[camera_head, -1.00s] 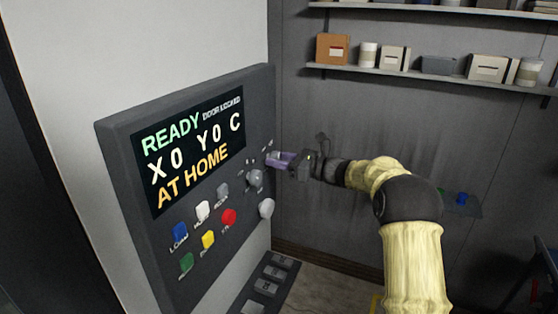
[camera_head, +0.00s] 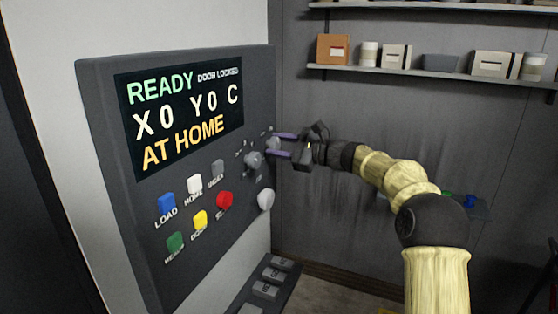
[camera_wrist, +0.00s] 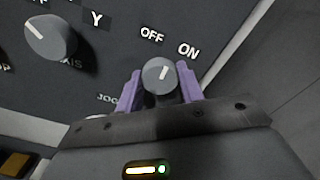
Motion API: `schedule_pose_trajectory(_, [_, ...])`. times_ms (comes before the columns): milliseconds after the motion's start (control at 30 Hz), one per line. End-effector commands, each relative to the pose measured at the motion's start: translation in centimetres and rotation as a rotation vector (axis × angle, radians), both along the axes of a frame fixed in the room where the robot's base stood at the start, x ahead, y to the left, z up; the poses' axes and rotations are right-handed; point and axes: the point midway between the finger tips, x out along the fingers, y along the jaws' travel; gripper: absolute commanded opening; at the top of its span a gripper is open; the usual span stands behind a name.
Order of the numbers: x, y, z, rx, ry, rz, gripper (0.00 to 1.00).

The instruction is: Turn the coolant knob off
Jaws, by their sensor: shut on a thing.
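The grey coolant knob (camera_wrist: 158,76) sits on the dark control panel (camera_head: 110,110), with OFF and ON labels above it in the wrist view. Its white mark points up and slightly right, between the two labels. My gripper (camera_wrist: 160,90) is shut on this knob, one purple finger on each side. In the head view the knob (camera_head: 273,144) shows small at the panel's right edge, with my gripper (camera_head: 284,145) reaching it from the right. The knob's own name label is not readable.
A larger axis knob (camera_wrist: 50,38) is close by at the upper left in the wrist view. A round grey knob (camera_head: 265,199) and several coloured buttons, such as the red one (camera_head: 224,201), are lower on the panel. Shelves (camera_head: 430,72) hang on the back wall.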

Motion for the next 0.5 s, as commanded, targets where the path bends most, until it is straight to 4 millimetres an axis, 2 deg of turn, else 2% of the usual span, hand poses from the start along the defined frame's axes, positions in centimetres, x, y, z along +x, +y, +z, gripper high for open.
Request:
schedule_pose_trajectory(33, [0.08, -0.19, -0.65, -0.016, -0.045, -0.004, 0.15])
schedule_pose_trajectory(500, [0.12, -0.18, -0.38, -0.154, -0.42, -0.003, 0.15])
